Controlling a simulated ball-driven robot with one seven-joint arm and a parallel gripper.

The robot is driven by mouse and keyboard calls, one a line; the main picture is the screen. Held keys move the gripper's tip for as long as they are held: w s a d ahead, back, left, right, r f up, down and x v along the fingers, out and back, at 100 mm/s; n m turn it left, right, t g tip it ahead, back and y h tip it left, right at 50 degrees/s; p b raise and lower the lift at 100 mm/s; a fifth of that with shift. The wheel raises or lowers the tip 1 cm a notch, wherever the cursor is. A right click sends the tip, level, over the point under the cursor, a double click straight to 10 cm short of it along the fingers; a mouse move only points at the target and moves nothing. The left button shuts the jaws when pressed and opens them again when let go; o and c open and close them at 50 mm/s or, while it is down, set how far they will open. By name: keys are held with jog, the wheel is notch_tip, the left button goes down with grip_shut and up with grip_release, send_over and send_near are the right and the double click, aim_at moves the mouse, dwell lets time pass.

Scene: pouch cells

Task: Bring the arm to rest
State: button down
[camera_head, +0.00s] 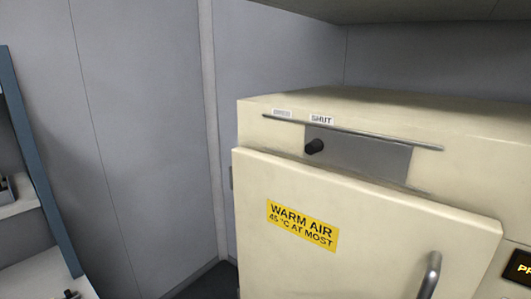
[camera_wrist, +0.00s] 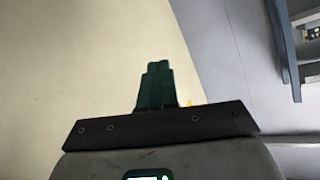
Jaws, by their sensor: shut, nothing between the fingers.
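My gripper (camera_wrist: 158,68) shows in the wrist view with its two dark green fingers together, shut and empty. A plain cream surface fills the left of the wrist view behind the fingers; I cannot tell how far off it is. My gripper and arm are not visible in the head view. The head view shows a cream cabinet (camera_head: 340,215) with a yellow "WARM AIR 45 °C AT MOST" label (camera_head: 302,225) on its closed-looking door.
The cabinet door has a metal handle (camera_head: 431,275) at its lower right. A blue-edged shelf unit (camera_head: 38,165) stands at the left; it also shows at the right of the wrist view (camera_wrist: 283,45). Grey wall panels lie between shelf and cabinet. An overhang (camera_head: 420,10) is above the cabinet.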

jog(key=s+d+f+m+g+h, duration=0.2)
jog(key=s+d+f+g+h, duration=0.25)
jog(key=s+d+f, duration=0.8)
jog(key=s+d+f+g+h, duration=0.1)
jog(key=s+d+f+g, duration=0.1)
jog(key=s, duration=0.6)
jog(key=s+d+f+m+g+h, duration=0.1)
jog(key=s+f+g, duration=0.3)
jog(key=s, duration=0.5)
jog(key=shift+d+f, duration=0.3)
jog(key=shift+d, duration=0.55)
jog(key=c, duration=1.8)
grip_release()
jog(key=shift+c, duration=0.2)
